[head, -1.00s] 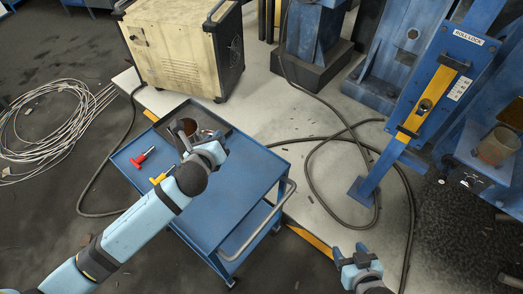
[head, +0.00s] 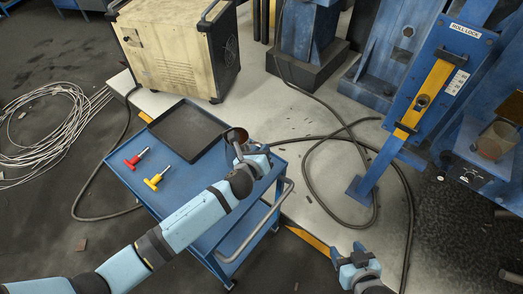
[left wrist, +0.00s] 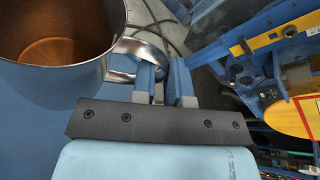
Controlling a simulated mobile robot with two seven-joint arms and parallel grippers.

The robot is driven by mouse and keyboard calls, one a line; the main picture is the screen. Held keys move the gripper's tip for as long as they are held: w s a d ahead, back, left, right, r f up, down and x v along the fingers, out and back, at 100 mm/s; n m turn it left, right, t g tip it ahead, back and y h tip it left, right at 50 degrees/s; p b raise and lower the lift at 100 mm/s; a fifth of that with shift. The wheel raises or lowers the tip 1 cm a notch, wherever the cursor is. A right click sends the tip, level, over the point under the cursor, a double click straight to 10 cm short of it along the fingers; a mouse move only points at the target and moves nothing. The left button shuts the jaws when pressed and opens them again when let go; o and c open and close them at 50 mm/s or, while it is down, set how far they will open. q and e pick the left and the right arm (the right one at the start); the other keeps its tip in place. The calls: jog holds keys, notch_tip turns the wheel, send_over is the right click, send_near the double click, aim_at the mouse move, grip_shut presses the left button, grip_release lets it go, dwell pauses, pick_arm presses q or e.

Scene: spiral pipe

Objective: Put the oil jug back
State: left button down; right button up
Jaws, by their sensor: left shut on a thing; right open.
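The oil jug (head: 236,134) is a metal pitcher with a brownish inside, at the far right corner of the blue cart (head: 205,215). My left gripper (head: 247,158) is shut on its handle. In the left wrist view the jug (left wrist: 75,82) fills the upper left, looking roughly upright, and its handle (left wrist: 130,46) runs between the fingers (left wrist: 167,78). I cannot tell whether the jug's base touches the cart. A black tray (head: 187,128) lies empty on the cart, left of the jug. My right gripper (head: 357,256) is open and empty at the bottom.
A red-handled tool (head: 135,158) and a yellow-handled tool (head: 157,178) lie on the cart. A beige machine cabinet (head: 180,50) stands behind. Black cable (head: 310,175) loops on the floor to the right. A blue stand with a yellow bar (head: 415,110) and a transparent container (head: 495,140) are at right.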

pick_arm(q)
notch_tip(320, 180, down, 6)
jog(key=b, duration=0.5)
jog(key=shift+r, duration=0.2)
jog(key=shift+f+b, duration=0.45)
jog(key=shift+b, duration=0.05)
jog(key=c, duration=1.1)
grip_release()
jog(key=shift+o, duration=0.2)
jog(key=shift+s, duration=0.1)
